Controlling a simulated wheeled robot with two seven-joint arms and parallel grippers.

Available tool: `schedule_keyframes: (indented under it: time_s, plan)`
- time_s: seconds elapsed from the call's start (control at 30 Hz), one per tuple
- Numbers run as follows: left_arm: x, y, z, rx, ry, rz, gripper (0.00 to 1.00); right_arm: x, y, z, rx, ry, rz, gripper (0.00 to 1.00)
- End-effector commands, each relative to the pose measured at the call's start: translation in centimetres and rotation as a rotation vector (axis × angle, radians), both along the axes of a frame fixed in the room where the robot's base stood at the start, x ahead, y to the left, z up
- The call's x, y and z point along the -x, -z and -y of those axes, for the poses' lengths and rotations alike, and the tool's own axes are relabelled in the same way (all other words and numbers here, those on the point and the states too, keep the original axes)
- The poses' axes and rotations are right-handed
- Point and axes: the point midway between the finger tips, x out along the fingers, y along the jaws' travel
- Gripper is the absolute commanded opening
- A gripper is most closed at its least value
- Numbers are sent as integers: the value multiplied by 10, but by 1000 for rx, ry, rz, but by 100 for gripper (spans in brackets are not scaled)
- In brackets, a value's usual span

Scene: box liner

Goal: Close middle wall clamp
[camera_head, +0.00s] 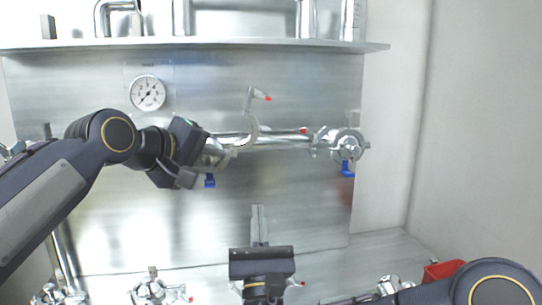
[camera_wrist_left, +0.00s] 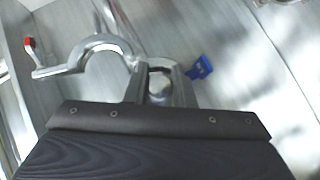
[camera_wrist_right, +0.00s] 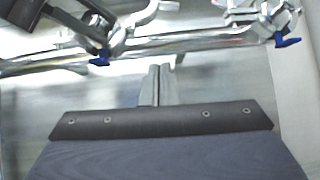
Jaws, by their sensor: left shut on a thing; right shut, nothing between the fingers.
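The middle wall clamp sits on the horizontal wall pipe, with its curved metal arm (camera_head: 252,118) swung up and open, ending in a red tip. The arm also shows at upper left in the left wrist view (camera_wrist_left: 100,45). A blue handle (camera_head: 209,181) hangs below the clamp. My left gripper (camera_head: 218,153) is at the clamp, its fingers shut on a metal part of it; the gripper hides much of the clamp body. My right gripper (camera_head: 259,222) is shut and empty, pointing up below the pipe, apart from it.
Another wall clamp (camera_head: 347,146) with a blue handle (camera_head: 347,168) is at the pipe's right end. A gauge (camera_head: 147,92) is on the metal panel, under a shelf (camera_head: 200,44). More clamps (camera_head: 150,292) and a red bin (camera_head: 443,270) are below. The panel between my grippers is clear.

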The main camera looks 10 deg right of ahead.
Motion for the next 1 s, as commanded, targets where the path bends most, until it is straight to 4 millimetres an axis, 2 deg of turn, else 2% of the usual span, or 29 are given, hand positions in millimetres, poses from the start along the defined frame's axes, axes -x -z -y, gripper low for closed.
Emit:
schedule_keyframes:
  time_s: [0.13,0.33,0.77,1.0]
  plan:
    - [-2,0,-2,-1,-6,2,0,2,2,7,-165,-29,53,0]
    - [-2,1,-2,-2,-5,1,0,-5,-7,13,-215,-35,77,0]
    - [-2,1,-1,-2,-5,0,0,-66,-67,29,-211,-34,77,0]
    - [-2,1,-1,-3,-5,0,0,-66,-99,37,-209,-35,76,0]
